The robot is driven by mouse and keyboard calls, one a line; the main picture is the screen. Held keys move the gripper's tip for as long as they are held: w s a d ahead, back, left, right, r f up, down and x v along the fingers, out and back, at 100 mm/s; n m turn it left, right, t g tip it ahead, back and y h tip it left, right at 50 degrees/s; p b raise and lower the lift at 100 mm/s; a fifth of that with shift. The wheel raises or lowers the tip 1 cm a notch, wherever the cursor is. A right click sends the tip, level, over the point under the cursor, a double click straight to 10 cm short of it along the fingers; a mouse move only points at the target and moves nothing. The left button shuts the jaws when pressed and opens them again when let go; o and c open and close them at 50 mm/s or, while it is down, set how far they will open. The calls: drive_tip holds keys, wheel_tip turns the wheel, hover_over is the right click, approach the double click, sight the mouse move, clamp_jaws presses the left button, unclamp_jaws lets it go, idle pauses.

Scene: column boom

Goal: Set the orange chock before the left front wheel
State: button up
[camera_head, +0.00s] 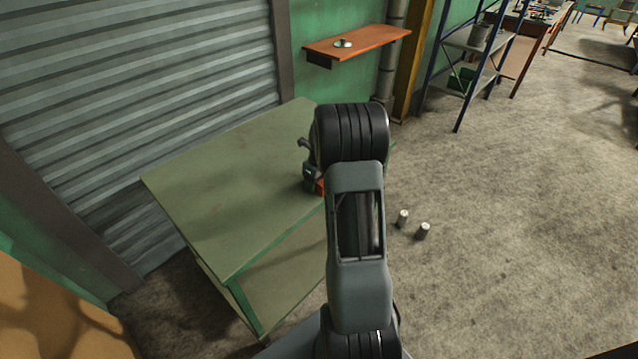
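A small orange-red piece (320,187), possibly the orange chock, shows at the right side of the green table, mostly hidden behind my arm. My gripper (308,165) is over that side of the table, right beside the orange piece. Only dark parts of it show past my arm. I cannot tell whether it is open or shut, or whether it touches the orange piece. I see no vehicle and no left front wheel in this view.
The green table (215,200) is otherwise bare on top and stands by a grey roller shutter (140,80). An orange wall shelf (365,42) hangs behind it. Two small cylinders (403,217) (423,231) stand on the floor. A blue-framed rack (470,45) is behind; floor at right is clear.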

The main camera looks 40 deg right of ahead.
drive_tip(key=c, duration=0.6)
drive_tip(key=shift+r, duration=0.1)
